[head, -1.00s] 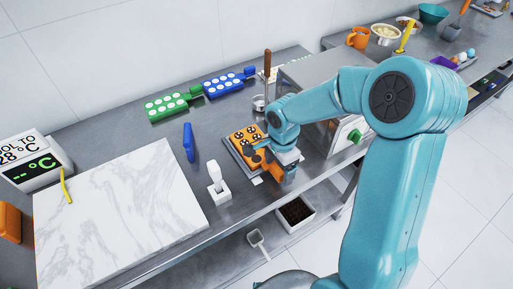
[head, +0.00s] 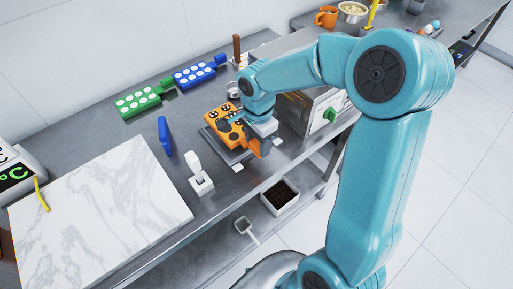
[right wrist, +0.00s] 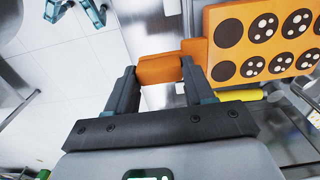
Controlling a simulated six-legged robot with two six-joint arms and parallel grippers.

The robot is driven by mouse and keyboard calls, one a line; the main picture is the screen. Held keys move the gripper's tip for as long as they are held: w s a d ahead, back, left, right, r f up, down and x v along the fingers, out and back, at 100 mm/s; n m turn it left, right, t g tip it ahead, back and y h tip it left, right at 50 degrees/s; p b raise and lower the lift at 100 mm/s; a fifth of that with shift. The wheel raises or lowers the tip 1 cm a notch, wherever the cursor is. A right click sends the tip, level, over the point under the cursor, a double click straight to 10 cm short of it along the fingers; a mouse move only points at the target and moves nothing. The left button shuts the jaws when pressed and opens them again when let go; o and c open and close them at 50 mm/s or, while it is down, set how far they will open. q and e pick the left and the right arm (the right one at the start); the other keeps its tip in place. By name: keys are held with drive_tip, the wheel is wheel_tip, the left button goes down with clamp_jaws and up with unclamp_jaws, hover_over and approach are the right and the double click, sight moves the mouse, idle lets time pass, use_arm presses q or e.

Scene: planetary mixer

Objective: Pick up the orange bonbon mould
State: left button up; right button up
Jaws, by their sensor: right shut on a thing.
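The orange bonbon mould (head: 217,121) is a flat slab with round dark cavities, some with white dots. In the head view it is over a grey plate (head: 243,155) on the steel counter, and it appears slightly raised from it. My right gripper (head: 256,142) is at the mould's near right end. In the right wrist view my right gripper (right wrist: 159,72) is shut on the mould's handle, one finger on each side, and the slab (right wrist: 262,42) extends to the right. My arm hides part of the mould in the head view. My left gripper is not seen.
A green mould (head: 138,102) and a blue mould (head: 194,74) lie further back. A blue upright piece (head: 165,135), a white holder (head: 199,177) and a marble slab (head: 100,215) are to the left. A steel machine (head: 300,108) stands close on the right.

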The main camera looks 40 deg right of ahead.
wheel_tip(320, 180, up, 16)
drive_tip(key=shift+f, duration=0.2)
idle(0.4)
